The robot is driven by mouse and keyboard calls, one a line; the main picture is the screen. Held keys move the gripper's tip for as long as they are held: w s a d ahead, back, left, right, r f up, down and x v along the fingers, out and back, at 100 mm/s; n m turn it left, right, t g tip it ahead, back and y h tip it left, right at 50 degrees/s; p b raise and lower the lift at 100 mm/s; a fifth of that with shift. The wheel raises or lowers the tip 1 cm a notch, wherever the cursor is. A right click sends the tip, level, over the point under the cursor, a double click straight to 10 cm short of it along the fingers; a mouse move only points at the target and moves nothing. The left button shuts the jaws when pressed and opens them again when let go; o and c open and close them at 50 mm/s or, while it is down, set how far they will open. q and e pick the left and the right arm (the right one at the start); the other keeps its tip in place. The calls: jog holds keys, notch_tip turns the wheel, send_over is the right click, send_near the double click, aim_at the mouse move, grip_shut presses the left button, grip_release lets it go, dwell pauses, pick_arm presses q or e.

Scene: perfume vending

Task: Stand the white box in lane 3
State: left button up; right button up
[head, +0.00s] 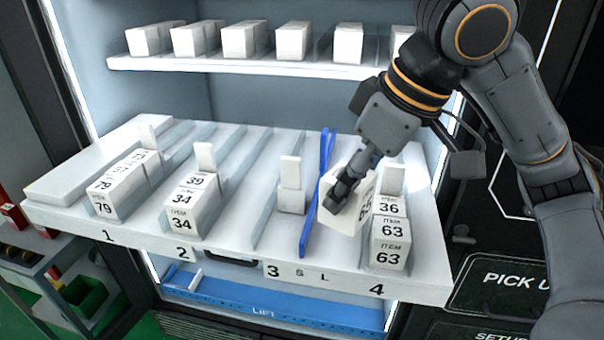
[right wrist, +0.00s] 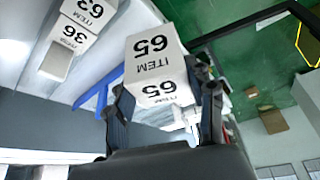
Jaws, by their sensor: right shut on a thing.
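The white box (head: 346,219), marked ITEM 65, is in my right gripper (head: 337,198), tilted, over the front right part of the shelf. In the right wrist view the white box (right wrist: 158,62) sits between the two fingers (right wrist: 165,108). Lane 3 (head: 276,238), above the label 3, shows a bare floor in front and a white pusher block (head: 291,192) further back. In the head view the box appears just right of the blue divider (head: 311,215) beside lane 3. I cannot tell the gap under the box. My left gripper is not in view.
Lane 4 holds white boxes (head: 390,243) marked 63 and 36, close right of the held box. Lanes 1 (head: 115,195) and 2 (head: 190,208) hold boxes too. An upper shelf (head: 250,66) with white boxes runs behind.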

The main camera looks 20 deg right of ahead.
aim_at(336, 170)
jog(key=shift+a+r, duration=0.1)
jog(key=shift+r, duration=0.1)
jog(key=w, duration=0.1)
jog(key=w+a+f+p, duration=0.1)
jog(key=shift+w+a+f, duration=0.1)
jog(key=shift+w+a, duration=0.15)
jog(key=shift+w, duration=0.05)
jog(key=w+a+f, duration=0.1)
jog(key=w+f, duration=0.2)
jog(key=w+a+f+p, duration=0.1)
jog(key=w+f, duration=0.2)
jog(key=f, duration=0.1)
jog(key=w+a+f+p, duration=0.1)
jog(key=w+a+f, duration=0.1)
jog(key=w+f, duration=0.1)
jog(key=shift+w+f, duration=0.15)
jog(key=shift+f, duration=0.6)
jog(key=o, duration=1.2)
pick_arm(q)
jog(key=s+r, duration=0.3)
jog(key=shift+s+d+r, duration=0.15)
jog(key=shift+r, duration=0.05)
